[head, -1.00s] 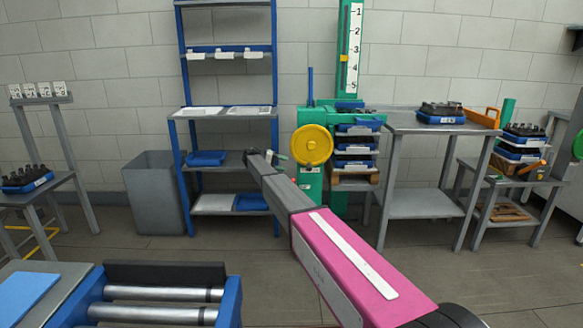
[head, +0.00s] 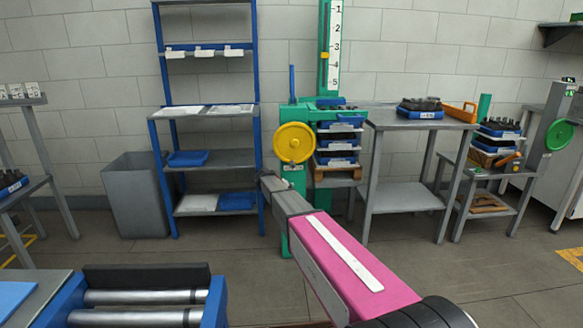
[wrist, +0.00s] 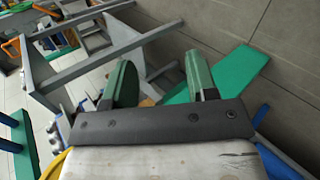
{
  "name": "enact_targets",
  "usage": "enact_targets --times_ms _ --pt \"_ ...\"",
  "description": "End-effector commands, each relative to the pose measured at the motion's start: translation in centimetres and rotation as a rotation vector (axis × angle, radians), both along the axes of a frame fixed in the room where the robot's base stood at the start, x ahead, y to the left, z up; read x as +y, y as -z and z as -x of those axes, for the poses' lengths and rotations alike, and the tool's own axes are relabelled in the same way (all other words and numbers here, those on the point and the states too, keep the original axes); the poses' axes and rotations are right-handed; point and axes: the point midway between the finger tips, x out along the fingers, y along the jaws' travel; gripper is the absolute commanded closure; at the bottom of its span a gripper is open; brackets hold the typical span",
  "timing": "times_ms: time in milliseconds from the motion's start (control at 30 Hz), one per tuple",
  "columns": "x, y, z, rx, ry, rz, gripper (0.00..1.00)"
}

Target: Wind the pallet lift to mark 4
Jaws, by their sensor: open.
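The pallet lift is a green machine with a yellow handwheel (head: 294,143) on its front and a tall mast with a numbered scale (head: 335,45) from 1 to 5. A yellow pointer (head: 324,55) on the mast stands between marks 3 and 4. The lift bears a wooden pallet (head: 336,174) with stacked blue trays of dark bottles (head: 338,144). My arm's end is low and left of the handwheel in the head view; the fingers are not clear there. In the wrist view my gripper (wrist: 160,80) is open and empty, its green fingers apart.
A blue shelf rack (head: 207,112) and a grey bin (head: 137,195) stand left of the lift. A grey table (head: 405,120) with a bottle tray stands right. A roller conveyor (head: 217,300) is at front left. Floor at right front is clear.

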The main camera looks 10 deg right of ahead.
Motion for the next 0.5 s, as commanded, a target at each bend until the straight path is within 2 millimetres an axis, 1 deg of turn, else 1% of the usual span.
enact_targets --times_ms 33,67,100,167,200,267,300,500 --pt "-1.5 0.8 3.8 0.008 0.002 -0.054 0.47" --pt "-1.9 1.4 5.3 0.012 0.001 -0.088 0.47" --pt "-2.5 2.1 7.1 0.014 -0.001 -0.133 0.47" --pt "-3.4 3.0 9.9 0.014 0.001 -0.201 0.47" --pt "-3.8 3.6 11.8 0.013 0.001 -0.248 0.47" --pt "-4.3 4.4 14.6 0.007 0.002 -0.318 0.47" --pt "-4.7 4.9 16.4 0.0 0.003 -0.364 0.47" --pt "-5.3 6.6 24.8 -0.09 0.002 -0.611 0.47"
